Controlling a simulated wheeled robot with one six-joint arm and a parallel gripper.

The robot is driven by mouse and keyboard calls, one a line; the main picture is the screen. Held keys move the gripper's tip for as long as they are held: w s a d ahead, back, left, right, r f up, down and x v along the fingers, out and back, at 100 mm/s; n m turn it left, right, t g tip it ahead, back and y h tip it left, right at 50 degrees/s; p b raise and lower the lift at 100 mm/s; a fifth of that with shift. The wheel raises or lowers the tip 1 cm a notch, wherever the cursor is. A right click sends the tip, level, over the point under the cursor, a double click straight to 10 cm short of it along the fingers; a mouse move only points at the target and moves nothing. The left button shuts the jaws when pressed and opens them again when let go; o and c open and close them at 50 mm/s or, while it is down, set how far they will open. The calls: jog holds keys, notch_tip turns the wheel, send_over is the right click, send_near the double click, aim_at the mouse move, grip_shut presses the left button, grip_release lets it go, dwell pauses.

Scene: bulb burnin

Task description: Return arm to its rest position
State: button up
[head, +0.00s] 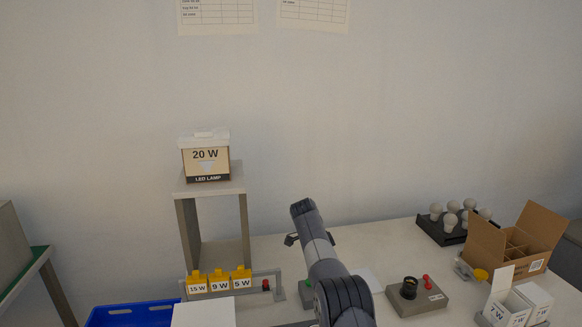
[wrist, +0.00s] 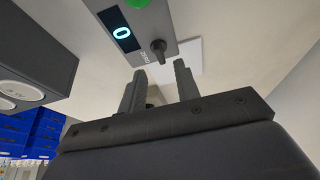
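My arm (head: 330,262) reaches up and away over the white table in the head view. In the wrist view my gripper (wrist: 157,85) has its two fingers apart, with nothing clearly between them. Beyond the fingers is a grey device (wrist: 130,30) with a lit display reading 0, a green button and a black knob. In the head view the gripper's fingertips are mostly hidden behind the arm.
A shelf (head: 247,215) bears a 20 W lamp box (head: 206,162). Yellow-topped tags (head: 219,281) stand before it. A blue crate (head: 135,313) is at lower left. A grey socket box (head: 418,297), bulb tray (head: 437,231), open carton (head: 540,235) and 7 W boxes (head: 512,311) are at right.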

jog(key=p+x, duration=0.1)
jog(key=x, duration=0.4)
jog(key=shift+f, duration=0.1)
